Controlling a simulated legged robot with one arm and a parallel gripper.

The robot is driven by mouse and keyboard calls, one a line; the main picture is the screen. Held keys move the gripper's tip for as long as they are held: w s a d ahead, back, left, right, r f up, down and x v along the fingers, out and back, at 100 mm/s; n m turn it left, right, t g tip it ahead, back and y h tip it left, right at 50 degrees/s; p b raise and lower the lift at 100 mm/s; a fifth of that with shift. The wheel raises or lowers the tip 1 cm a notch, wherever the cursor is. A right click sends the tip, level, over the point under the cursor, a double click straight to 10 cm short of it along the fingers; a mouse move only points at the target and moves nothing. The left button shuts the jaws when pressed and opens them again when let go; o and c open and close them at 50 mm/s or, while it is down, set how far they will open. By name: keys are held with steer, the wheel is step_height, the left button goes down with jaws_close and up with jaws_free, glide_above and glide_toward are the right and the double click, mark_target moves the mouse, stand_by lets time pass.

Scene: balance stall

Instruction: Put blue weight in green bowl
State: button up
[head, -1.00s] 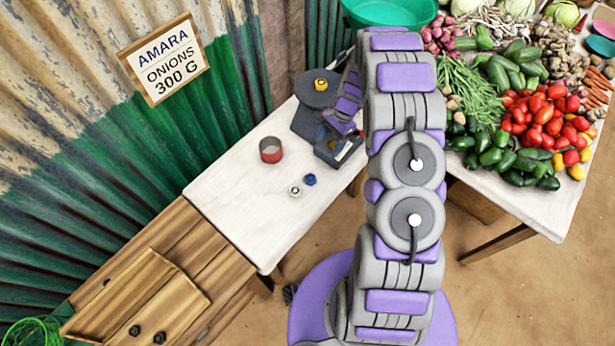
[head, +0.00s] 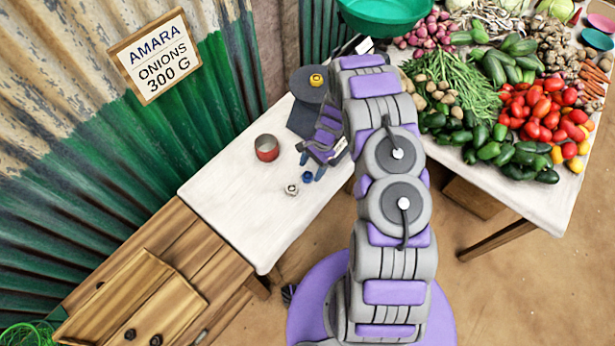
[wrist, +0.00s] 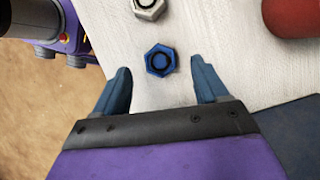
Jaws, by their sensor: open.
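The blue weight (head: 307,176) is a small hexagonal piece on the white table, beside a silver one. In the wrist view the blue weight (wrist: 160,60) lies just ahead of the gap between my fingertips, on the pale tabletop. My gripper (head: 311,167) is open and empty, above the table close to the blue weight. Its two blue fingers also show in the wrist view (wrist: 161,72), one on each side and apart from the weight. The green bowl (head: 385,17) is at the top of the head view, cut by the frame edge; its inside looks empty where visible.
The silver weight (head: 291,189) lies beside the blue one. A red cup (head: 267,149) stands to the left. A dark grey scale (head: 306,97) with a yellow weight (head: 317,80) is behind my gripper. Vegetables crowd the right table. The white table's front (head: 245,225) is clear.

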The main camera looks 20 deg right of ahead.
mark_target(308, 175)
steer(key=x, duration=0.3)
jaws_close()
stand_by(0.6)
steer(key=shift+r, duration=0.1)
